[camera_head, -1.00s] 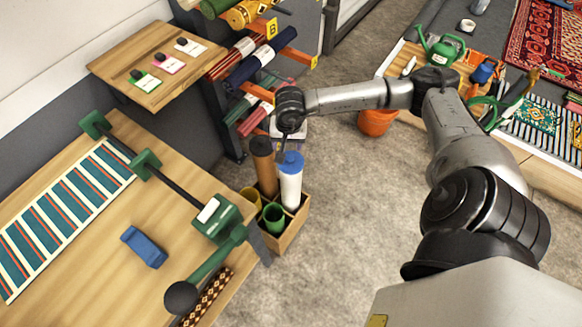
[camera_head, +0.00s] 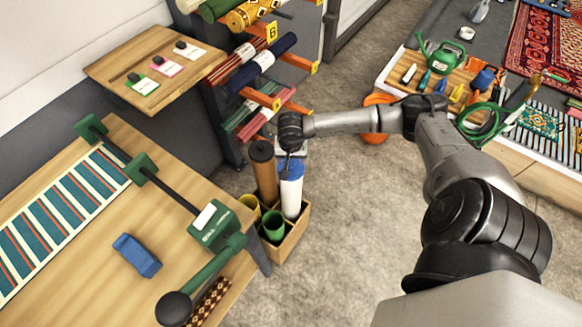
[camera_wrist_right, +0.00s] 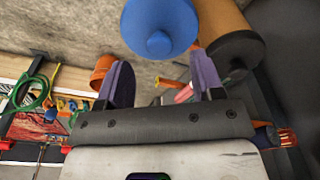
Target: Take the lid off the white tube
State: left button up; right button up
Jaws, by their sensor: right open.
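The white tube (camera_head: 291,196) stands upright in a wooden crate (camera_head: 289,247), with a blue lid (camera_head: 292,169) on its top. My left gripper is out of view.
A brown tube (camera_head: 263,175) stands close beside the white one, with a dark cap (camera_wrist_right: 233,50) near one finger. A green tube (camera_head: 273,225) and a yellow one share the crate. A workbench (camera_head: 90,255) is left; a rug rack (camera_head: 232,125) stands behind.

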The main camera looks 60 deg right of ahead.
aim_at(291, 163)
jog(key=f, duration=0.2)
jog(key=f+b, duration=0.1)
jog(key=f, duration=0.1)
jog(key=shift+w+d+f, duration=0.1)
jog(key=shift+d+f, duration=0.1)
jog(key=shift+c, duration=0.2)
jog(key=c, duration=0.9)
jog(key=shift+r, duration=0.2)
jog(key=shift+c, duration=0.3)
